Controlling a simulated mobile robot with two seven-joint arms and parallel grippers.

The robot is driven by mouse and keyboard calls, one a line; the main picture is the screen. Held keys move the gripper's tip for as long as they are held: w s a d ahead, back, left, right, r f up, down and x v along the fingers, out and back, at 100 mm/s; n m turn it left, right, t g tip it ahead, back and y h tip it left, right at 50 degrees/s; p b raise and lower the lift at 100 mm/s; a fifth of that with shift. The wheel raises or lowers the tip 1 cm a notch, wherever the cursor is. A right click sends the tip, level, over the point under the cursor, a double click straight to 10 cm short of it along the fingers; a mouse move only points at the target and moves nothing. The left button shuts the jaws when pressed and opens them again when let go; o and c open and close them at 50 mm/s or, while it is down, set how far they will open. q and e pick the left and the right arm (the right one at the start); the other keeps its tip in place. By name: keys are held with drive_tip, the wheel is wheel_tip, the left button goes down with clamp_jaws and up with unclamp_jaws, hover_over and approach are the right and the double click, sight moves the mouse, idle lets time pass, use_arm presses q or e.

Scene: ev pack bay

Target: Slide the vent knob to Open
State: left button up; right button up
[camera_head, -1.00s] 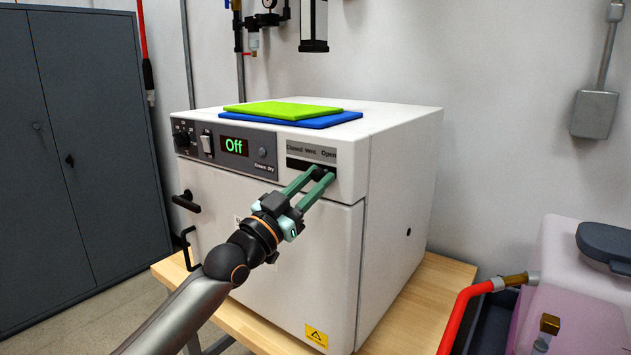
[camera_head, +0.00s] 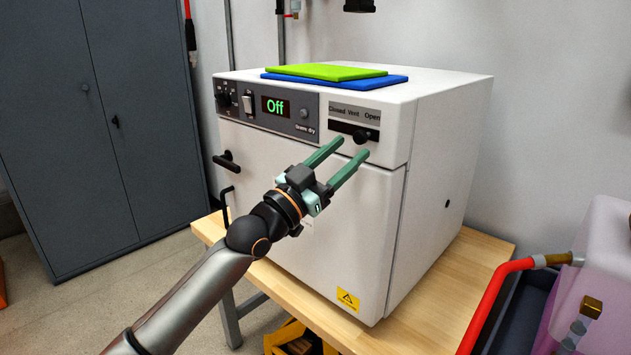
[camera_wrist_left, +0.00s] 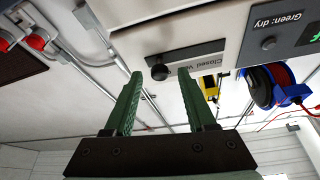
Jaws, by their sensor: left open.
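The vent knob (camera_head: 360,137) is a small round black knob on a dark slot (camera_head: 340,128) at the upper right of the white oven's front. The label strip (camera_head: 354,113) above it reads Closed, Vent, Open from left to right. The knob sits right of the slot's middle, towards Open. My left gripper (camera_head: 353,147) has green fingers, open and empty, just in front of and below the knob. In the left wrist view, which is upside down, the knob (camera_wrist_left: 159,73) shows between the fingertips and beyond them, apparently not touched. My right gripper is not in view.
The oven (camera_head: 455,170) stands on a wooden bench (camera_head: 290,285), with green and blue mats (camera_head: 335,80) on top. Its display (camera_head: 275,106) reads Off. A door handle (camera_head: 227,161) sticks out at left. A red hose (camera_head: 490,300) and a pinkish tank (camera_head: 595,280) are at right.

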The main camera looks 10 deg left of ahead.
use_arm(q)
drive_tip(key=b+v, duration=0.1)
drive_tip(key=v, duration=0.8)
drive_tip(key=s+a+f+n+g+y+p, duration=0.1)
drive_tip(key=s+a+f+n+y, duration=0.2)
drive_tip(key=f, duration=1.1)
drive_tip(key=s+f+n+g+y, duration=0.1)
drive_tip(key=s+f+n+y, duration=0.25)
drive_tip(key=f, duration=1.05)
drive_tip(key=s+a+f+n+g+y, duration=0.1)
drive_tip(key=s+a+f+g+y, duration=0.1)
drive_tip(key=s+f, duration=0.8)
drive_tip(key=s+a+f+n+g+y+p, duration=0.1)
drive_tip(key=s+a+f+g+y, duration=0.2)
drive_tip(key=s+f, duration=0.7)
drive_tip(key=shift+s+a+f+g+y, duration=0.3)
drive_tip(key=shift+s+a, duration=0.25)
drive_tip(key=shift+s, duration=0.35)
drive_tip(key=shift+p, duration=0.3)
